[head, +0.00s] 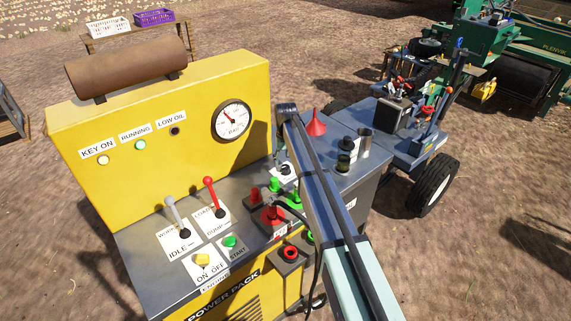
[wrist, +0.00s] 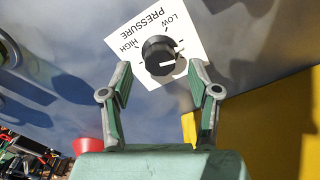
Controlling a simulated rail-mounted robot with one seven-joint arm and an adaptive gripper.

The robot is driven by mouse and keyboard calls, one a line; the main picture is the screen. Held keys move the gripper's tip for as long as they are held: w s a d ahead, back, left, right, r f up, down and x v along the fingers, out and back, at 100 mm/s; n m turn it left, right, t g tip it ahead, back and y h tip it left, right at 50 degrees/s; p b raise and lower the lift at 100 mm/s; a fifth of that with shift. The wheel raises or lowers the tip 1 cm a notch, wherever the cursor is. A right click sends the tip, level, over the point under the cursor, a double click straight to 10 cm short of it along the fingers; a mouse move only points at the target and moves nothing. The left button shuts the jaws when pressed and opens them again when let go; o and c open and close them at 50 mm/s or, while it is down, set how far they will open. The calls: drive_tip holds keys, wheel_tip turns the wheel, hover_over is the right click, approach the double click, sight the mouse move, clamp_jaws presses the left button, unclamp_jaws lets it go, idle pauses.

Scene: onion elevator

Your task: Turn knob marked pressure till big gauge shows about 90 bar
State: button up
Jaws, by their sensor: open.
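The black pressure knob (wrist: 158,52) sits on a white plate (wrist: 182,25) marked PRESSURE, LOW and HIGH, which looks turned around in the wrist view. A pale pointer line shows on the knob's lower right. My gripper (wrist: 160,68) is open, with one finger to each side of the knob and visible gaps to it. It holds nothing. The big round gauge (head: 232,121) is on the yellow panel in the head view. Its needle points up and left; the numbers are too small to read. My arm hides the gripper in the head view.
Several red and green fittings (head: 272,216) stand beside my arm on the grey console. Two levers, one white (head: 174,207) and one red (head: 211,190), rise to the left. A red funnel (head: 316,124) and dark cups (head: 346,153) stand to the right.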

drive_tip(key=shift+f, duration=1.35)
drive_tip(key=c, duration=1.2)
drive_tip(key=shift+o, duration=0.2)
drive_tip(key=shift+f+n, duration=0.1)
drive_tip(key=shift+n, duration=0.6)
